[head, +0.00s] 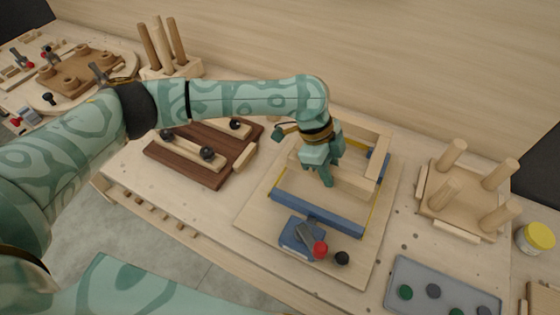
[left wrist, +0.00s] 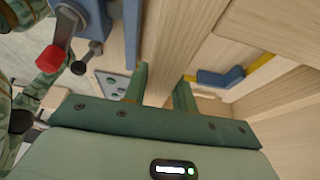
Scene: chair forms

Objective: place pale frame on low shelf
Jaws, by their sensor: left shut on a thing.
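The pale frame (head: 365,187) is light wood and lies at the fixture board on the bench, beside blue bars and yellow lines. My left gripper (head: 326,178) points down over it and is shut on one of its bars. In the left wrist view the bar of the pale frame (left wrist: 178,45) runs between the two fingers of my left gripper (left wrist: 162,88). I cannot tell whether the frame touches the board. I cannot make out a low shelf for certain. My right gripper is not in view.
A blue clamp with a red knob (head: 320,250) stands at the board's near side. A dark wooden jig (head: 190,170) lies left, a peg stand (head: 465,210) right, a grey tray (head: 410,270) near right, and a yellow-lidded jar (head: 537,236) far right. A wooden wall rises behind.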

